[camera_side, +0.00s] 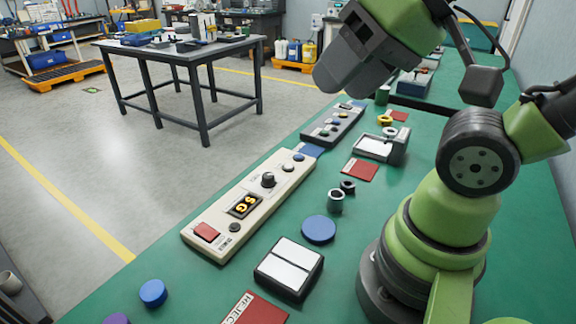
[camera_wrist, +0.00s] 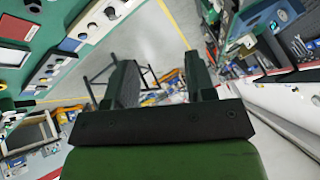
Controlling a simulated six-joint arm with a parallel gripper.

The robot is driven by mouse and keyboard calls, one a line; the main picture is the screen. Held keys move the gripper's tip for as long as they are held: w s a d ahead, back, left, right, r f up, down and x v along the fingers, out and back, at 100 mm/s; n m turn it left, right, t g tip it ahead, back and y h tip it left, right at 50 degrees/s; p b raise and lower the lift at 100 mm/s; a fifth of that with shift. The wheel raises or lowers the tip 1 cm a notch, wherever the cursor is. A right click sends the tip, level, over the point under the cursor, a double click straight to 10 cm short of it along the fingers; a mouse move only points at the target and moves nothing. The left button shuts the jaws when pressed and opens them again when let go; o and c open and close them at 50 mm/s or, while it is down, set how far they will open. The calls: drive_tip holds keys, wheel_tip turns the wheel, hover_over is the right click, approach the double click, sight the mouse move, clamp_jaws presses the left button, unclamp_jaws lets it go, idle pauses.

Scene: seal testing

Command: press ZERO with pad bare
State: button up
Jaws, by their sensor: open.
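A long beige console (camera_side: 250,205) lies on the green bench. No ZERO label is legible to me. A grey device with a pale flat top (camera_side: 380,147) stands at the right; I cannot tell whether this is the pad. Nothing visible lies on its top. My gripper (camera_side: 334,82) is raised above the bench's far part, apart from the consoles. Its fingers (camera_wrist: 160,70) are apart and empty.
A black box with two white panels (camera_side: 289,268), a blue disc (camera_side: 318,229), dark rings (camera_side: 336,200) and red cards (camera_side: 360,169) lie between the console and my base. A blue cap (camera_side: 153,292) is near the front. The grey table (camera_side: 190,55) stands apart across the floor.

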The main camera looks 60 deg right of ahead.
clamp_jaws()
idle(1.5)
